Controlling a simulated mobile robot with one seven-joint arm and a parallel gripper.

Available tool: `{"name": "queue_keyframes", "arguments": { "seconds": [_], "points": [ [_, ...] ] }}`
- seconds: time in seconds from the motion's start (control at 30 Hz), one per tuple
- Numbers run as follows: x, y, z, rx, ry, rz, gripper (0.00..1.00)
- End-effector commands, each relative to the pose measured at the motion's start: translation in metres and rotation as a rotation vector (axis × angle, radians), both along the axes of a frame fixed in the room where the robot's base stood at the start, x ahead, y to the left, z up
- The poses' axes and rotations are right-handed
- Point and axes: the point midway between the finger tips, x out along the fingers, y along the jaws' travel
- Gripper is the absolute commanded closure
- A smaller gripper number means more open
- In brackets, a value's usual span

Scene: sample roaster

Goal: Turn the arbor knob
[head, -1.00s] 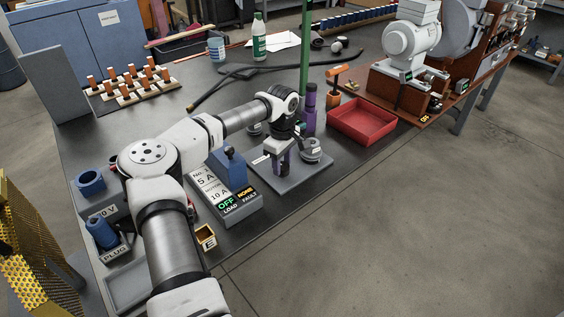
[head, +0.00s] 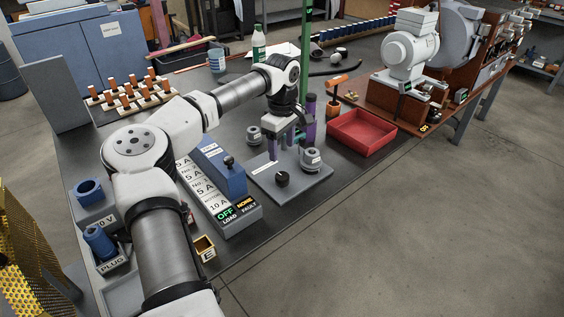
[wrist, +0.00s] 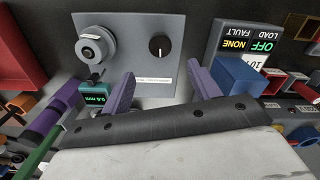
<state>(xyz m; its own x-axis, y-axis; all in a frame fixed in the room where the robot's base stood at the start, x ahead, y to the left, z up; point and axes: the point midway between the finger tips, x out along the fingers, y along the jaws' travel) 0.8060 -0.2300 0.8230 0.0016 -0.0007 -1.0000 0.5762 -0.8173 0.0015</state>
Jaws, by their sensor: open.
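A round black knob (head: 282,179) stands on the front part of a grey plate (head: 308,187). It also shows in the wrist view (wrist: 158,46), with a small pale mark on its face. A grey round fitting (head: 311,158) stands on the same plate, to the knob's right; it is at upper left in the wrist view (wrist: 95,45). Lettering on the plate's label (wrist: 152,81) is too small to read. My gripper (head: 282,146) is open and empty, with purple fingers, behind the knob and apart from it. Its fingers also show in the wrist view (wrist: 162,76).
A blue-topped load box (head: 240,213) with OFF and NONE displays stands left of the plate. A small green 0.6 mm display (wrist: 95,98) is near one finger. A red tray (head: 362,132) lies to the right. A green post (head: 304,50) rises behind the arm.

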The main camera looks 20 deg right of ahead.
Motion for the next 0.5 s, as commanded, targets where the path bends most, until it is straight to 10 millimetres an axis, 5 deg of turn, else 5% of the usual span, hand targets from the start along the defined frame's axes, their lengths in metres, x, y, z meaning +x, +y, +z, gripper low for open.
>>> {"name": "queue_keyframes", "arguments": {
  "seconds": [0.2, 0.5],
  "points": [
    [0.000, 0.000, 0.031, 0.000, 0.000, -0.001, 0.39],
    [0.000, 0.000, 0.038, -0.001, 0.001, -0.001, 0.39]
  ]
}}
